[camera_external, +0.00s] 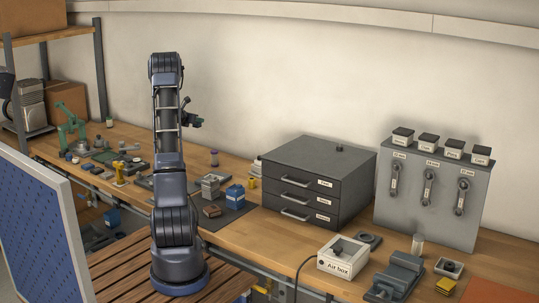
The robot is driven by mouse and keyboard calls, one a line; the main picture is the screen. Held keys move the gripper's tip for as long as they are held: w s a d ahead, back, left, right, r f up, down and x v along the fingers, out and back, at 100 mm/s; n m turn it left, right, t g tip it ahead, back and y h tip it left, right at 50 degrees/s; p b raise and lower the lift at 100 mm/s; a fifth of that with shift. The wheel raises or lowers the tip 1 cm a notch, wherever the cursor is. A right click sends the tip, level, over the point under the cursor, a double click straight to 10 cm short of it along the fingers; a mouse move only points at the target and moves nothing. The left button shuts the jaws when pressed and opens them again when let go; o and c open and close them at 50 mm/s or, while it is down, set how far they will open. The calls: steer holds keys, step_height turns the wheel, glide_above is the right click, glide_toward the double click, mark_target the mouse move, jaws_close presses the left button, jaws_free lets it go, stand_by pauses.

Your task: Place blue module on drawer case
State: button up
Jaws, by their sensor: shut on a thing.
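The drawer case (326,165) is a dark grey cabinet with three labelled drawers, all closed, on the wooden bench right of my arm. A small dark knob-like piece sits on its top, which is otherwise bare. A blue box-like piece (235,197) with a pale label stands on a dark mat left of the case; I cannot tell whether it is the blue module. My gripper (193,121) is raised above the bench, partly behind my arm, well left of the case. It is shut on a small dark thing, too small here to identify.
A grey panel (440,205) with levers and several dark-topped boxes stands right of the case. A white air box (343,257) and a grey vise-like tool (396,277) are in front. Small parts crowd the bench's left. A blue pegboard (40,230) stands at front left.

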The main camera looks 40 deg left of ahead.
steer(key=w+d+r+m+g+h, duration=0.1)
steer(key=w+d+r+m+h, duration=0.25)
steer(key=d, duration=0.95)
steer(key=w+d+r+m+g+h, duration=0.1)
steer(key=w+d+r+m+h, duration=0.2)
steer(key=d, duration=1.1)
steer(key=w+d+r+m+g+h, duration=0.1)
steer(key=w+d+r+m+h, duration=0.25)
steer(key=d, duration=0.95)
steer(key=s+d+r+m+g+h, duration=0.1)
steer(key=s+d+r+m+g, duration=0.4)
steer(key=d, duration=0.8)
steer(key=s+d+r+m+g+h, duration=0.1)
steer(key=s+d+r+g+h, duration=0.15)
steer(key=s+d, duration=0.7)
steer(key=s+d+r+m+g+h, duration=0.1)
steer(key=s+d+r+m+g, duration=0.3)
steer(key=d, duration=1.2)
steer(key=shift+n+t, duration=0.55)
steer(key=shift+n, duration=0.05)
steer(key=f, duration=0.6)
steer(key=w+f, duration=0.1)
steer(key=f, duration=0.5)
steer(key=w+f, duration=0.1)
steer(key=f, duration=0.6)
steer(key=shift+f, duration=0.1)
steer(key=o, duration=1)
